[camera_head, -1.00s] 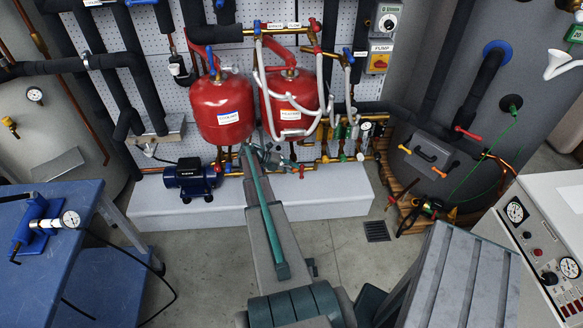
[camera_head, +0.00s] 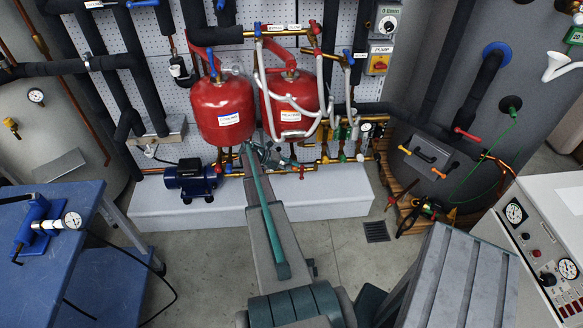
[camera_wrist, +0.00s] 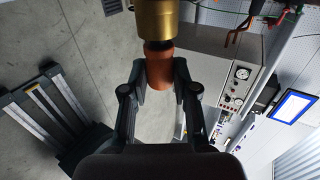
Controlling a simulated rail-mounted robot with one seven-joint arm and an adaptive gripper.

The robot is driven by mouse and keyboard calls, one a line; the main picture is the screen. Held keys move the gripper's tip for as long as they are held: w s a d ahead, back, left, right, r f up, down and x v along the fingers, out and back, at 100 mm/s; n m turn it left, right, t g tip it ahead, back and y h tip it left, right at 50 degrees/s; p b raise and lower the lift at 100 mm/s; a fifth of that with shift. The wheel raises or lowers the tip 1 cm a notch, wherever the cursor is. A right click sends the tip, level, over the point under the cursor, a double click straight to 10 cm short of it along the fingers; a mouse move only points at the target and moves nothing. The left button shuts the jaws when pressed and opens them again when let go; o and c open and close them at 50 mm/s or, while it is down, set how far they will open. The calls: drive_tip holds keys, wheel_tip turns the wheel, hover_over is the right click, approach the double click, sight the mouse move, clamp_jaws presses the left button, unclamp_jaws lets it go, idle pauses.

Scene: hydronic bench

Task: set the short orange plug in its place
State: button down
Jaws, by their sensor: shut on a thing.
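The short orange plug (camera_wrist: 160,72) is held between the two fingers of my gripper (camera_wrist: 161,78) in the wrist view. A brass fitting (camera_wrist: 156,20) is directly above the plug in that view, roughly in line with it. A dark band shows between the two; I cannot tell whether the plug has entered the fitting. In the head view my gripper (camera_head: 270,156) is at the pipework below the two red tanks, and the plug cannot be made out there.
Red tanks (camera_head: 222,112) hang just behind and above my gripper, with a grey hose looping beside them. A blue pump (camera_head: 193,179) is to the left on a pale plinth (camera_head: 180,210). Valves and gauges (camera_head: 366,130) crowd the right.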

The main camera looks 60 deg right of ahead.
drive_tip(key=shift+w+d, duration=0.3)
drive_tip(key=shift+d, duration=0.1)
drive_tip(key=c, duration=0.8)
unclamp_jaws()
drive_tip(key=v, duration=0.7)
drive_tip(key=shift+r, duration=0.15)
drive_tip(key=shift+w+a, duration=0.15)
